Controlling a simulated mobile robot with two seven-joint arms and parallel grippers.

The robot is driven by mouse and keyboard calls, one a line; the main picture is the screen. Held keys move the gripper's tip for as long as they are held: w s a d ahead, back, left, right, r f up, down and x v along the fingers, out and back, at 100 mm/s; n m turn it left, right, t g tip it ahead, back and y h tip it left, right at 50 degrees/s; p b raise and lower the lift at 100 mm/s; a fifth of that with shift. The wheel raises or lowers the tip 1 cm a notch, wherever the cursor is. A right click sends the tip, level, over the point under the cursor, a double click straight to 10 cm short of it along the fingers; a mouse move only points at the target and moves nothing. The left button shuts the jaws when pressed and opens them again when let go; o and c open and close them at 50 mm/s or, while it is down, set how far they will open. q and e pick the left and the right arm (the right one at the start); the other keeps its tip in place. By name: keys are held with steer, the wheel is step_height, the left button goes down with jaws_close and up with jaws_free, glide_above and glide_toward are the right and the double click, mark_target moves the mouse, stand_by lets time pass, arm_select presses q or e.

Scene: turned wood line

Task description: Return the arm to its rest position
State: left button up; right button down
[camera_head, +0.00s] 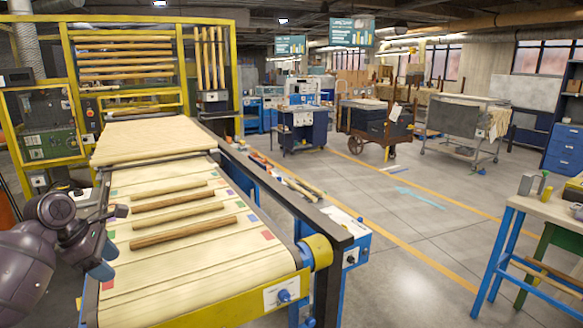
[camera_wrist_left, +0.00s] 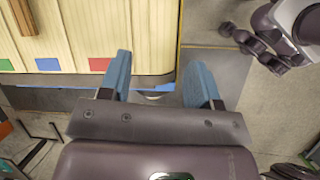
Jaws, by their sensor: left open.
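My left arm enters the head view from the left. Its gripper (camera_head: 104,258) is beside the left edge of the conveyor belt (camera_head: 185,275), partly hidden by its own wrist. In the left wrist view the two blue fingers of the left gripper (camera_wrist_left: 159,72) stand apart with nothing between them. They point at the belt's edge and the grey floor plate. My right gripper does not show in the head view.
Several turned wood rods (camera_head: 184,232) lie across the belt, clear of the gripper. Coloured squares mark the belt edges. A yellow frame (camera_head: 160,40) stands behind. A blue-legged workbench (camera_head: 545,208) is at the right; open floor (camera_head: 400,225) lies between.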

arm_select(q)
steer(key=w+r+m+t+y, duration=0.2)
steer(key=w+m+t, duration=0.55)
steer(key=m, duration=0.35)
steer(key=s+d+f+m+t+y, duration=0.1)
steer(key=s+d+f+m+t, duration=0.4)
steer(key=f+m, duration=0.45)
steer(key=s+d+f+m+g, duration=0.1)
steer(key=s+d+f, duration=0.2)
steer(key=s+f, duration=0.4)
steer(key=s+d+f+g+b, duration=0.1)
steer(key=s+d+f, duration=0.2)
steer(key=s+f, duration=0.5)
steer(key=s+d+f+m+g+y+b, duration=0.1)
steer(key=s+f, duration=0.6)
steer(key=s, duration=0.7)
steer(key=shift+s+d+f+m+g, duration=0.35)
steer(key=shift+d+g, duration=0.1)
steer(key=shift+d, duration=0.65)
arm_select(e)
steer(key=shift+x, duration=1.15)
